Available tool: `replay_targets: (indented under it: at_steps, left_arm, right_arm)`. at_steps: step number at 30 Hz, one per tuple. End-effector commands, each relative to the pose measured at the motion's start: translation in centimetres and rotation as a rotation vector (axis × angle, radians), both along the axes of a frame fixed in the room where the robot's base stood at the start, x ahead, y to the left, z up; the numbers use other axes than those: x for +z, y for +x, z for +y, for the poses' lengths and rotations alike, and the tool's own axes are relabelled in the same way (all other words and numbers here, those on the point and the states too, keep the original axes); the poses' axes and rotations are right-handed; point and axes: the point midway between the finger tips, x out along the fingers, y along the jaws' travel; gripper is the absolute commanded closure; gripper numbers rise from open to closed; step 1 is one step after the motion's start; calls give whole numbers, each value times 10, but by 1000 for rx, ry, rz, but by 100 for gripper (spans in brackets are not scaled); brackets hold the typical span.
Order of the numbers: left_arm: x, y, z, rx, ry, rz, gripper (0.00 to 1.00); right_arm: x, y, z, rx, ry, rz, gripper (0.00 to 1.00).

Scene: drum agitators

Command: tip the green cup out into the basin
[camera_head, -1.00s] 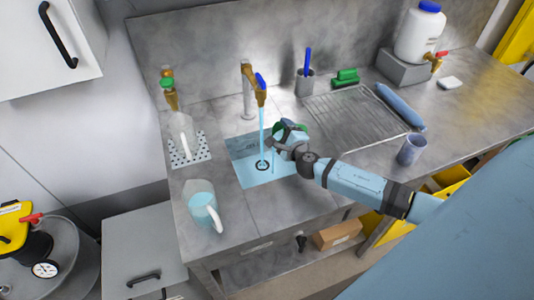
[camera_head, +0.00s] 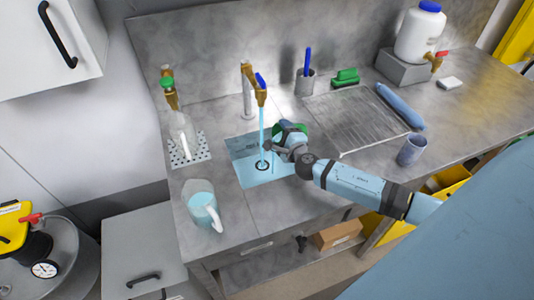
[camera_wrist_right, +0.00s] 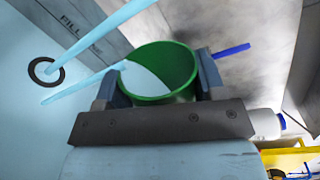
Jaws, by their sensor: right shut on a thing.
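The green cup (camera_head: 300,127) is in my right gripper (camera_head: 287,143), above the right side of the basin (camera_head: 243,148). In the right wrist view the gripper's fingers (camera_wrist_right: 158,88) are shut on either side of the cup (camera_wrist_right: 184,62). The cup is tilted, with pale blue liquid inside, and a thin stream runs from its lip towards the basin floor. The drain (camera_head: 262,166) is below. My left gripper is not in view.
The running tap (camera_head: 248,92) stands behind the basin. A clear jug (camera_head: 202,208) of blue liquid is at the front left. A grey-blue cup (camera_head: 411,150) and the ribbed drainboard (camera_head: 350,115) are to the right. The counter in front of the basin is clear.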

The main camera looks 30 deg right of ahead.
Motion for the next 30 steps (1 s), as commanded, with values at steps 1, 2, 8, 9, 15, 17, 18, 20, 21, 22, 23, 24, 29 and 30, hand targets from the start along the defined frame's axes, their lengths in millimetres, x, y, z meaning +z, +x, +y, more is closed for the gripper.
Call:
replay_targets:
  at_steps: [1,2,8,9,15,17,18,20,21,22,23,24,29,30]
  left_arm:
    - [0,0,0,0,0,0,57]
    - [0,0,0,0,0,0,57]
    - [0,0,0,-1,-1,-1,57]
    - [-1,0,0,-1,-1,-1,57]
    - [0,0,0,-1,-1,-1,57]
    - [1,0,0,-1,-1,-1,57]
    - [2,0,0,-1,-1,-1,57]
    - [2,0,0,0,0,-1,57]
    - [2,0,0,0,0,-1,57]
    - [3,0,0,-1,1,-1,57]
    - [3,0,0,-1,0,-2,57]
    - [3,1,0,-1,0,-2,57]
    - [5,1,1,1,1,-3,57]
    - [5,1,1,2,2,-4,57]
  right_arm:
    - [0,0,0,0,-4,1,59]
    - [0,0,0,0,-7,2,59]
    - [-2,0,1,0,-23,5,59]
    - [-2,0,1,0,-26,5,59]
    - [-3,0,1,0,-41,8,59]
    - [-3,1,2,0,-46,10,59]
    - [-3,1,2,0,-50,10,59]
    - [-3,1,2,0,-55,12,59]
    - [-3,1,3,0,-58,12,59]
    - [-3,1,3,1,-61,13,59]
    - [-4,1,3,0,-63,13,59]
    - [-4,1,3,0,-66,13,59]
    - [-5,1,5,-1,-78,16,59]
    - [-5,1,5,0,-81,17,59]
